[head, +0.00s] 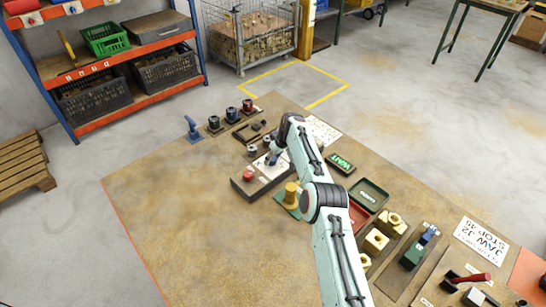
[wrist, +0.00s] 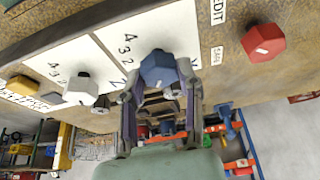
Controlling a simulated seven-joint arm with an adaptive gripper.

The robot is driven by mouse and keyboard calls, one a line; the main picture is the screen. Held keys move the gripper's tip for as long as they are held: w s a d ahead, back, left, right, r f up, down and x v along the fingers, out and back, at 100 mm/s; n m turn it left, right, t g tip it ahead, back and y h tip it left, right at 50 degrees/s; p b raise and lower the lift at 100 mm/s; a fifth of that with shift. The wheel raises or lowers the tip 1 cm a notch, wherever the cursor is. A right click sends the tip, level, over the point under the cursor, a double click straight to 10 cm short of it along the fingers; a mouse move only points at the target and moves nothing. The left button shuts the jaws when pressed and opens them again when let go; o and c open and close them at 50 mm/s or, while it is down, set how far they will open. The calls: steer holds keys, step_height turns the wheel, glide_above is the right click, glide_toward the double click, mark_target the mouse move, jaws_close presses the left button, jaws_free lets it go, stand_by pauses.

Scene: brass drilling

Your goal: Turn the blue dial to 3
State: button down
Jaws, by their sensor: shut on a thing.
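The blue dial (wrist: 157,68) is a faceted knob on a white plate with a printed scale; the figures 4, 3 and 2 show to its upper left in the wrist view. A small light mark shows on its face, but I cannot tell which figure it points at. My gripper (wrist: 160,92) has one finger on each side of the blue dial and is shut on it. In the head view my gripper (head: 277,155) is at the control panel (head: 240,186), and my arm hides much of the dial.
A red dial (wrist: 263,42) sits to the right of the blue one and a white dial (wrist: 82,88) to its left. A brass part on a green base (head: 290,193) stands beside the panel. The bench's front left is clear.

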steer(key=m+h, duration=0.1)
steer(key=m, duration=0.2)
steer(key=m+t+h, duration=0.1)
steer(key=m, duration=0.2)
steer(key=shift+s+a, duration=0.1)
steer(key=shift+a, duration=0.1)
steer(key=m+h, duration=0.1)
steer(key=m, duration=0.2)
steer(key=m+h, duration=0.1)
steer(key=m, duration=0.2)
steer(key=shift+a+h, duration=0.1)
steer(key=shift+h, duration=0.2)
steer(key=shift+m, duration=0.5)
steer(key=shift+f, duration=0.1)
steer(key=c, duration=0.7)
jaws_free()
steer(key=shift+s+a+r, duration=0.1)
steer(key=shift+a+r, duration=0.05)
steer(key=shift+r, duration=0.7)
steer(key=v, duration=1)
steer(key=shift+s+r, duration=0.15)
